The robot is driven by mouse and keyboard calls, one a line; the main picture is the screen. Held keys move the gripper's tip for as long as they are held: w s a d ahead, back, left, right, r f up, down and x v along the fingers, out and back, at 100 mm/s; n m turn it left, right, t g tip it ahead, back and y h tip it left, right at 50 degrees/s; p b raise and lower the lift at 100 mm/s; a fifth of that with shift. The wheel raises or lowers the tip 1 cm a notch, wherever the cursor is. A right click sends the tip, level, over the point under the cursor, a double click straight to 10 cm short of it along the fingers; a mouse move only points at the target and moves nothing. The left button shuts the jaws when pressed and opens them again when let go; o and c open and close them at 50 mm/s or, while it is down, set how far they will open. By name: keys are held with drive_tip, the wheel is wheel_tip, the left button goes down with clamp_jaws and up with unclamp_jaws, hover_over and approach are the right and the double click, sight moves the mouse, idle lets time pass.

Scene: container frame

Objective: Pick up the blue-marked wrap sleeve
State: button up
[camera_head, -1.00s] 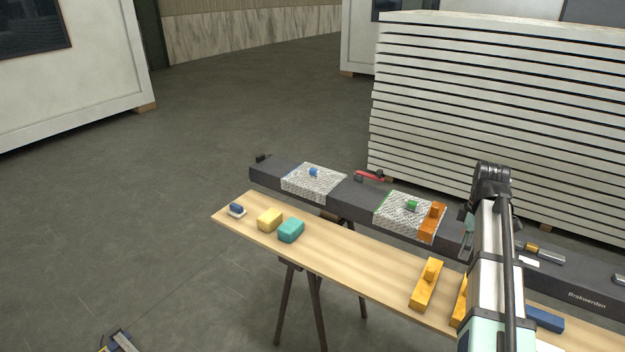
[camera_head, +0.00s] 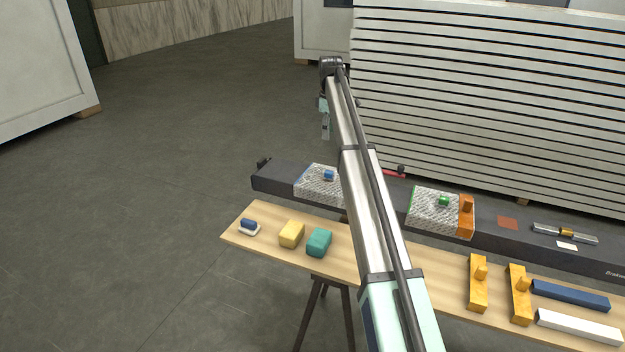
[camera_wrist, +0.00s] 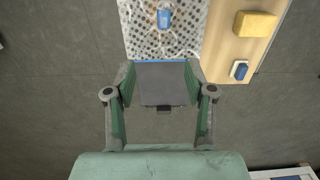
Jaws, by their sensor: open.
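The blue-marked wrap sleeve (camera_head: 313,187) is a white, dark-speckled wrap around the dark beam near its left end, with a blue knob (camera_head: 328,175) on top. In the wrist view the sleeve (camera_wrist: 140,35) is at the top centre, its blue knob (camera_wrist: 164,18) facing me. My gripper (camera_wrist: 160,75) is open and empty. Its fingers lie either side of the beam's bare grey end (camera_wrist: 160,84) in that view, short of the sleeve. In the head view my gripper (camera_head: 325,122) is raised above and behind the sleeve. My arm hides part of the beam beside the sleeve.
A green-marked sleeve (camera_head: 430,212) and an orange block (camera_head: 467,217) sit further right on the beam (camera_head: 510,243). The wooden plank (camera_head: 430,262) in front carries yellow and teal blocks, a blue-topped piece and bars. Stacked white panels (camera_head: 480,100) stand behind.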

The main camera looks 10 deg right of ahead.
drive_tip(key=p, duration=0.3)
approach(329, 171)
drive_tip(key=f, duration=0.5)
drive_tip(key=shift+w+d+f, duration=0.1)
drive_tip(key=shift+w, duration=0.1)
drive_tip(key=shift+s+f+p, duration=0.15)
drive_tip(key=shift+f+p, duration=0.3)
drive_tip(key=shift+f, duration=0.2)
wheel_tip(329, 171, down, 4)
drive_tip(key=shift+s+f+p, duration=0.1)
drive_tip(key=shift+p, duration=0.6)
clamp_jaws()
